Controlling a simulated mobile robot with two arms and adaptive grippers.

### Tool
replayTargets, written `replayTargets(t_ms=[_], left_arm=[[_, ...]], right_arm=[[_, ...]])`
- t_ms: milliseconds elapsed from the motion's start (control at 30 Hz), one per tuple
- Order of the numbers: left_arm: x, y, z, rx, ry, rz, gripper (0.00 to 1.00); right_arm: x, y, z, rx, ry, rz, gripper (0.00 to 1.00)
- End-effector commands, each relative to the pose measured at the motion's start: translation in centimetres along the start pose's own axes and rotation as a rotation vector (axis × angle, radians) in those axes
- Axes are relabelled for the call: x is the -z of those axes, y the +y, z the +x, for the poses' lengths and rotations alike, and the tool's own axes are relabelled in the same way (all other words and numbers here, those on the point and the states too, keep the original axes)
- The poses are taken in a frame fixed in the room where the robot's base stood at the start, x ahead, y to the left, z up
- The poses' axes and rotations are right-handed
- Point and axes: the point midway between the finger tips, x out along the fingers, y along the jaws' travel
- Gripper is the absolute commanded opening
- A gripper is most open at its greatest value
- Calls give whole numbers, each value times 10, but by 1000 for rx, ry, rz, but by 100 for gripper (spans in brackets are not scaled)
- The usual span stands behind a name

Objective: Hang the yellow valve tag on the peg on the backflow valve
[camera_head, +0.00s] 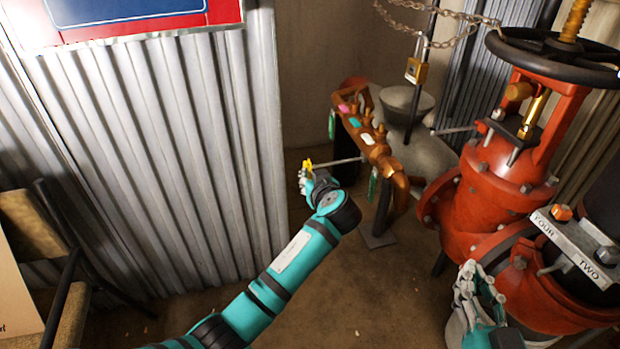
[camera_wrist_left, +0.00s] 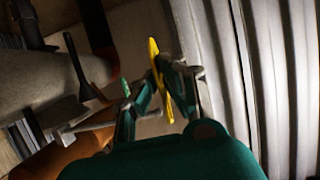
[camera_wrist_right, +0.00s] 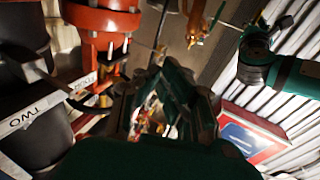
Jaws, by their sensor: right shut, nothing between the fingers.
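The yellow valve tag (camera_head: 308,164) is at the tips of my left gripper (camera_head: 304,178). The left wrist view shows the tag (camera_wrist_left: 157,70) edge-on between the fingertips, which are shut on it. A thin grey peg (camera_head: 343,161) sticks out leftward from the orange-brown backflow valve (camera_head: 372,145), and its free end is close to the tag. Whether the peg passes through the tag's hole cannot be told. My right gripper (camera_head: 478,288) is shut and empty, beside the big red valve; its fingers also show in the right wrist view (camera_wrist_right: 168,85).
The big red valve (camera_head: 485,195) with a black handwheel (camera_head: 550,58) fills the right. A chain (camera_head: 440,38) and padlock (camera_head: 416,71) hang behind. A corrugated metal panel (camera_head: 180,160) stands left of my left gripper. The floor below is mostly clear.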

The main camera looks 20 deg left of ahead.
Motion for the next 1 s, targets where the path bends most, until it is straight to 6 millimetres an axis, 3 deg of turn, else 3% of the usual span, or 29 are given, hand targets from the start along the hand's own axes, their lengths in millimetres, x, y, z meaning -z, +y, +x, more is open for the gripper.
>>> replayTargets(t_ms=[333, 1000], left_arm=[[0, 2, 0, 0, 0, -1, 0], [0, 10, 0, 0, -1, -1, 0]], right_arm=[[0, 0, 0, 1, 7, 1, 0], [19, -3, 1, 7, 111, 3, 0]])
